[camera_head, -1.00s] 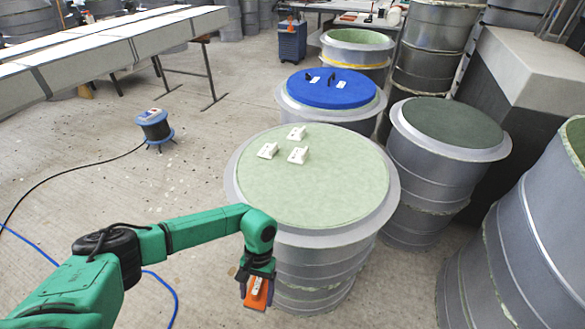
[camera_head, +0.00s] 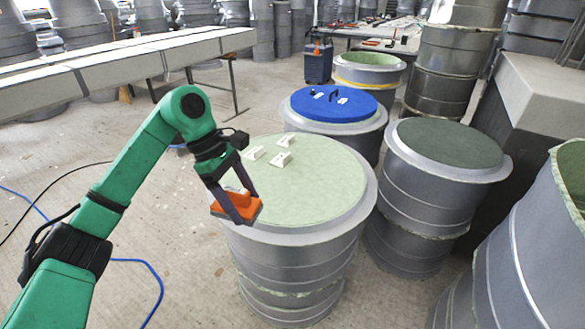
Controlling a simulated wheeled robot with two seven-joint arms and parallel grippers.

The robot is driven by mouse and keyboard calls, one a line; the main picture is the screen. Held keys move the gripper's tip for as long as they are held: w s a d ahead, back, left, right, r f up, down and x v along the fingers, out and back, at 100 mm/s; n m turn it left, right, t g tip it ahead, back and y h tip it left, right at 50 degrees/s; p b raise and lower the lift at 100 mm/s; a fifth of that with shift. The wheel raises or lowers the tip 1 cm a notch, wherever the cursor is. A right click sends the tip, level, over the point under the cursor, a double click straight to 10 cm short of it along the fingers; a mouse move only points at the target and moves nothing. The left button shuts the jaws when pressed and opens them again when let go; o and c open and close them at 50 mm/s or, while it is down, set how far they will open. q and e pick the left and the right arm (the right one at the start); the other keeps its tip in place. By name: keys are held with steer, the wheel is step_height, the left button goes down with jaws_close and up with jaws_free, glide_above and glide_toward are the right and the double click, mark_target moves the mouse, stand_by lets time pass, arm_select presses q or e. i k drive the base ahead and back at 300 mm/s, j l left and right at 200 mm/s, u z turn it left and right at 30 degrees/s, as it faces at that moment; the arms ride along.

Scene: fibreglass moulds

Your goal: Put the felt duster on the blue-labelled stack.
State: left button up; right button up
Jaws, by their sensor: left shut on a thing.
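My left gripper (camera_head: 238,200) is shut on the orange felt duster (camera_head: 238,211), a flat block with a raised grip and a darker underside. It holds the duster in front of the near left rim of the pale-green-topped stack (camera_head: 310,180); I cannot tell whether they touch. Three small white blocks (camera_head: 283,159) lie on that green top. Behind it stands a stack with a blue top (camera_head: 335,106), which carries small black and white pieces. I cannot make out a separate label. My right gripper is not in view.
A dark-green-topped stack (camera_head: 450,142) stands to the right, with a large grey mould (camera_head: 530,240) at the right edge. A yellow-banded stack (camera_head: 366,75) and a blue cabinet (camera_head: 318,62) are farther back. Long pale beams (camera_head: 150,55) lie at upper left. Cables lie on the floor.

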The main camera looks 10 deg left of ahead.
mark_target(272, 188)
steer(key=i, duration=0.9)
